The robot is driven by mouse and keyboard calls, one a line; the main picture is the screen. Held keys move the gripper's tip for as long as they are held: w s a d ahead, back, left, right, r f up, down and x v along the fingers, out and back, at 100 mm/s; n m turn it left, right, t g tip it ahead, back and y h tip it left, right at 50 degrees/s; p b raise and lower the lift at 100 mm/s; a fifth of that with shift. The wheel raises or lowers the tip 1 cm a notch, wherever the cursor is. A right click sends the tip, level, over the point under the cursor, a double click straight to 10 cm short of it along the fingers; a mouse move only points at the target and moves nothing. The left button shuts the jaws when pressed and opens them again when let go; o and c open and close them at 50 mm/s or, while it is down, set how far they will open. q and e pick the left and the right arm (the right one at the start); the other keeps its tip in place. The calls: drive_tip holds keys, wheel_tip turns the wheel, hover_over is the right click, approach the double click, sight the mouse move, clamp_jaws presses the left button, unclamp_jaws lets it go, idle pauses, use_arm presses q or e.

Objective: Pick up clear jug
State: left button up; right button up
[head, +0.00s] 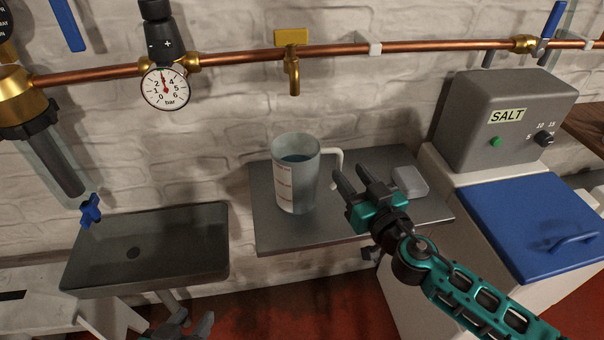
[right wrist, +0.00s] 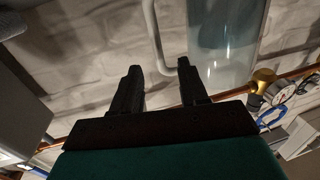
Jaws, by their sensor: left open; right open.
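The clear jug (head: 296,180) stands upright on a grey shelf (head: 275,232), with red markings on its side and water-like content inside. Its white handle (head: 340,163) points right. My right gripper (head: 353,172) is open and empty just right of the handle. In the right wrist view the jug (right wrist: 225,40) is at upper right, and its handle (right wrist: 154,35) comes down toward the gap between my fingertips (right wrist: 160,68). I cannot tell whether they touch. My left gripper (head: 188,325) is at the bottom edge, partly cut off, open, well below the shelf.
A small grey block (head: 410,182) lies on the shelf behind my right gripper. A dark sink (head: 150,245) is at left. A brass tap (head: 293,75) hangs from a copper pipe above the jug. A SALT box (head: 500,125) and a blue lid (head: 540,225) are at right.

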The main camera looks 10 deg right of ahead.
sight(341, 160)
drive_tip(key=shift+x, duration=1.75)
clamp_jaws()
drive_tip(key=shift+r, duration=0.2)
